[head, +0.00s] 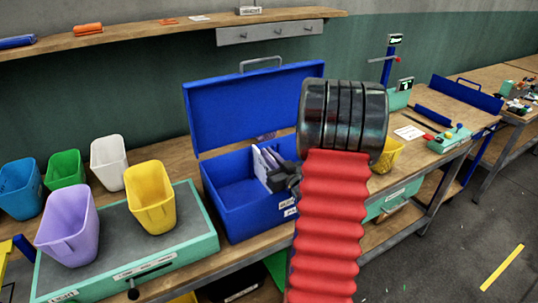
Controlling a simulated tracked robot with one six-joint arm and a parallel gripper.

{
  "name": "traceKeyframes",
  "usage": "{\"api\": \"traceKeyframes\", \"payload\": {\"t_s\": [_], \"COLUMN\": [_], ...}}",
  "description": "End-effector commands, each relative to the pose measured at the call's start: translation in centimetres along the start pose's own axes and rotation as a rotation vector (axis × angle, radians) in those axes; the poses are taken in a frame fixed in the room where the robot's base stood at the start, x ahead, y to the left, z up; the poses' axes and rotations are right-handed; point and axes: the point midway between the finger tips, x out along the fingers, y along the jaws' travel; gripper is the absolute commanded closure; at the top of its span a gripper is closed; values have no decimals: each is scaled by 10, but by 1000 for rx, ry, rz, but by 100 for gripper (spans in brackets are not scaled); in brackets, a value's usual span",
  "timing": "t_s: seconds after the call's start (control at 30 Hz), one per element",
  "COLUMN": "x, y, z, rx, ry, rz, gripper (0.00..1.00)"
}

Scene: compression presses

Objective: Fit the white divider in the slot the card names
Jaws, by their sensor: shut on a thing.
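An open blue toolbox (237,208) stands on the bench with its lid (250,105) raised behind it. White upright panels show inside its right part; the nearest is the white divider (262,166), beside my dark gripper (278,180). My gripper is shut on the divider, at or just inside the box's right side; its fingertips are small and partly hidden. My red sleeved arm and black joint hide the box's right end. I cannot tell whether the divider sits in a slot. A white card (410,132) lies on the bench to the right; its writing is unreadable.
Purple (68,228) and yellow (151,198) bins stand on a green-edged grey platform (200,235) at left. Blue, green and white bins stand behind. Another yellow bin (388,155) is partly behind my arm. A wooden shelf (130,36) runs above. The box's left part looks empty.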

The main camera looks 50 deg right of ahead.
Motion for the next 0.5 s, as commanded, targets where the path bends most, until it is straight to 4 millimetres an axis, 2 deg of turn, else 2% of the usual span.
{"api": "traceKeyframes", "payload": {"t_s": [0.5], "x": [0], "y": [0], "z": [8], "rx": [-1], "ry": [2], "rz": [0], "gripper": [100]}}
